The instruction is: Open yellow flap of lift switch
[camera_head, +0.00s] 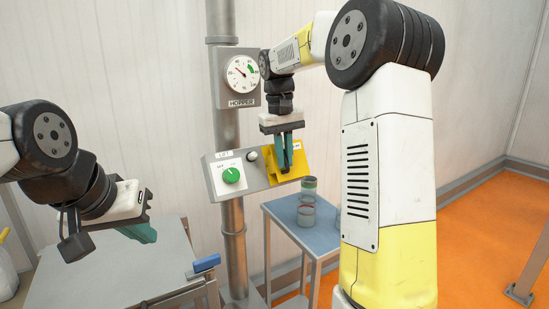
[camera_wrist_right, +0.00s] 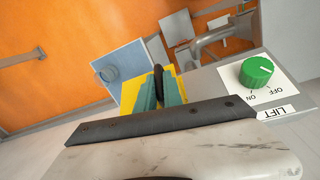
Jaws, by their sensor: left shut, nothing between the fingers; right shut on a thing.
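The yellow flap (camera_head: 301,163) is at the right end of the grey lift switch box (camera_head: 213,187), which is fixed to a vertical pole. My right gripper (camera_head: 286,167) points down at the flap, its green fingers shut on it and hiding its middle. How far the flap is tilted is hard to tell. The right wrist view also shows the yellow flap (camera_wrist_right: 131,92) behind and beside the fingers (camera_wrist_right: 160,88). A green knob (camera_head: 231,175) sits on the box's left part. My left gripper (camera_head: 142,234) is shut and empty, away at the left.
A round gauge (camera_head: 241,73) marked HOPPER is on the pole above the box. A small blue-topped table (camera_head: 285,213) with several grey cups stands right of the pole. Orange floor is open at the right.

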